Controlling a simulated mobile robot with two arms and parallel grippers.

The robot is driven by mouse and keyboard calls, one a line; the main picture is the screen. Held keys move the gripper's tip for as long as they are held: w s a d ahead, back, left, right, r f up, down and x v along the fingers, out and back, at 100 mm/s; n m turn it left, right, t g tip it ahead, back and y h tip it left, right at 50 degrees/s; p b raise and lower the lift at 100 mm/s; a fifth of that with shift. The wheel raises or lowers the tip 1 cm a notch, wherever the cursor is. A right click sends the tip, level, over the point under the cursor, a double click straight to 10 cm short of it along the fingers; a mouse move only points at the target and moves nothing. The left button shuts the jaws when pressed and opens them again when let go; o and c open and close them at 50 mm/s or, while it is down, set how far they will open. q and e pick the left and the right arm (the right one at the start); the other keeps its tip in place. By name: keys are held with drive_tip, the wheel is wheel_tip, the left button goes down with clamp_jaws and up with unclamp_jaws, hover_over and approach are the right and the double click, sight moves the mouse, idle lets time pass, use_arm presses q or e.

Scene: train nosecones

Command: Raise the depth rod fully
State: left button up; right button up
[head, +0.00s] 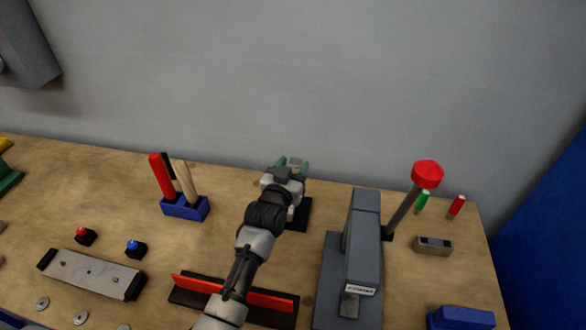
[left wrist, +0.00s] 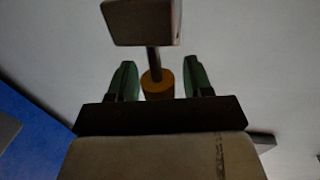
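In the left wrist view, a thin grey rod, which looks like the depth rod (left wrist: 153,60), runs from a grey-brown block (left wrist: 141,22) to an orange-yellow cylinder (left wrist: 157,84). My left gripper (left wrist: 160,78) is open, with one green finger on each side of the cylinder and gaps visible between. In the head view my left gripper (head: 293,166) is over the back of the bench, above a black base (head: 301,214). My arm hides most of what stands there, including the rod. My right gripper is not in view.
A grey machine (head: 363,240) with a red-knobbed lever (head: 427,175) stands to the right. A blue holder (head: 185,208) with upright handled tools is to the left. A red-and-black bracket (head: 270,299) lies in front under my arm. The wall (head: 300,80) is close behind.

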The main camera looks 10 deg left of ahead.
use_arm(q)
drive_tip(key=shift+f, duration=0.1)
drive_tip(key=shift+s+a+f, duration=0.1)
drive_tip(key=shift+s, duration=0.4)
drive_tip(key=s+a+b, duration=0.1)
drive_tip(key=s+b, duration=0.1)
drive_tip(key=s, duration=0.7)
drive_tip(key=shift+s+a, duration=0.25)
drive_tip(key=shift+s, duration=0.1)
